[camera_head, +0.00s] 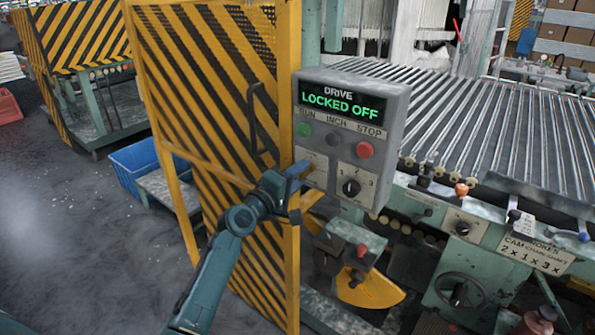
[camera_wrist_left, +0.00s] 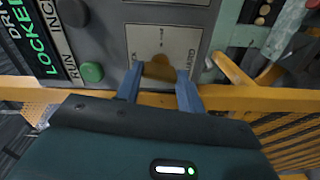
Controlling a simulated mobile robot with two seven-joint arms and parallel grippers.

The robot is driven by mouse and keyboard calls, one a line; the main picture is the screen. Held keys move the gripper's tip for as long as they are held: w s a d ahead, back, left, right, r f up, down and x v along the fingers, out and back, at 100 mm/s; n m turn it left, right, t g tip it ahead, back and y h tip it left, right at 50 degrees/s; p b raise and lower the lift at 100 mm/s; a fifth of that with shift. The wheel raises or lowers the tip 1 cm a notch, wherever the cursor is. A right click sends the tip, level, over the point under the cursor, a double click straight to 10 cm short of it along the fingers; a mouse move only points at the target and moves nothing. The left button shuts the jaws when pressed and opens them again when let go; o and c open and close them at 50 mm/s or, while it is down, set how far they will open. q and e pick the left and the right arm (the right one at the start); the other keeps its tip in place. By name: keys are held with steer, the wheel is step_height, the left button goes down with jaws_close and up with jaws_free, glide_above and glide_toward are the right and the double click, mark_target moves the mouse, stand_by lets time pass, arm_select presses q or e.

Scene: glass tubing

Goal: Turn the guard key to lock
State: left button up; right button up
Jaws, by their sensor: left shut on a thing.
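The grey control box (camera_head: 392,105) has a display (camera_head: 342,100) that reads "LOCKED OFF" in green under the word "DRIVE". My left gripper (camera_head: 302,172) reaches the guard key plate at the lower left of the box. In the left wrist view, the two blue fingers of the gripper (camera_wrist_left: 159,88) stand on either side of the brass-coloured guard key (camera_wrist_left: 158,68), shut on it. The key sits at the middle of a pale plate (camera_wrist_left: 180,42) with partly readable lettering. In the head view the fingers hide the key. My right gripper is out of view.
Beside the key plate is a black selector knob (camera_head: 351,187). Above are a green button (camera_head: 304,130) and a red stop button (camera_head: 364,149). A yellow-framed striped guard (camera_head: 205,100) with a black handle stands left of the box. A blue crate (camera_head: 135,163) sits behind it.

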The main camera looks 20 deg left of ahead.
arm_select(q)
steer(key=shift+n+p, duration=0.4)
steer(key=shift+n, duration=0.6)
steer(key=o, duration=1)
steer(key=b+v, duration=0.1)
steer(key=v, duration=1.2)
steer(key=shift+s, duration=0.1)
